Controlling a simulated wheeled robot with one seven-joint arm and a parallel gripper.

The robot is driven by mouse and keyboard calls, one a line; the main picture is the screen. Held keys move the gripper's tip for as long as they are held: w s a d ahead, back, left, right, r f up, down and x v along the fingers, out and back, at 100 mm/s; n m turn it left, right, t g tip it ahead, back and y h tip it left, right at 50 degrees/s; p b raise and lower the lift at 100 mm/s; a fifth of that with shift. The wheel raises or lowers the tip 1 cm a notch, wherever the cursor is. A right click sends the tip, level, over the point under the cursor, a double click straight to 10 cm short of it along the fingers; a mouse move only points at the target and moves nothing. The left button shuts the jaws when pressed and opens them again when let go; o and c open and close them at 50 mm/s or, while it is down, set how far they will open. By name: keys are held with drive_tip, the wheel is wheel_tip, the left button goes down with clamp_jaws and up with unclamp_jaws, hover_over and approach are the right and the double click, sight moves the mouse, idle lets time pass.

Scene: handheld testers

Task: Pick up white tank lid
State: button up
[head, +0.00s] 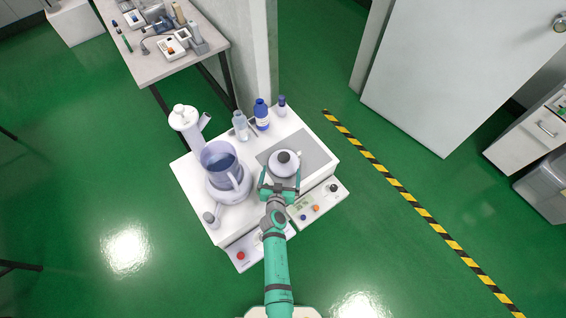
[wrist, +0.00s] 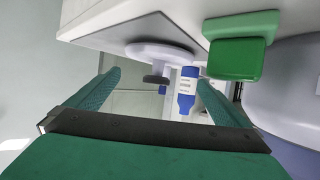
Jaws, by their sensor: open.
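The white tank lid (head: 283,169) is a round white disc with a dark knob on top. It lies on the grey mat (head: 313,150) on the white bench. In the wrist view, which looks upside down, the lid (wrist: 160,53) shows its black knob pointing down the picture. My gripper (head: 280,180) is open and empty at the near side of the lid. In the wrist view, the fingers of my gripper (wrist: 158,79) are spread to either side of the knob. I cannot tell whether they touch the lid.
A clear jug (head: 219,160) stands left of the lid, with a white apparatus (head: 184,118) behind it. A blue bottle (head: 261,114) and a clear bottle (head: 240,127) stand at the back. A tester (head: 318,201) sits at the front right. A green block (wrist: 240,58) shows in the wrist view.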

sight(284, 160)
drive_tip(key=x, duration=0.2)
drive_tip(key=shift+w, duration=0.3)
drive_tip(key=shift+w+d+f, duration=0.2)
drive_tip(key=shift+w+d, duration=0.05)
drive_tip(key=shift+w, duration=0.05)
drive_tip(key=shift+x, duration=2.6)
drive_tip(key=shift+r, duration=0.15)
drive_tip(key=c, duration=0.8)
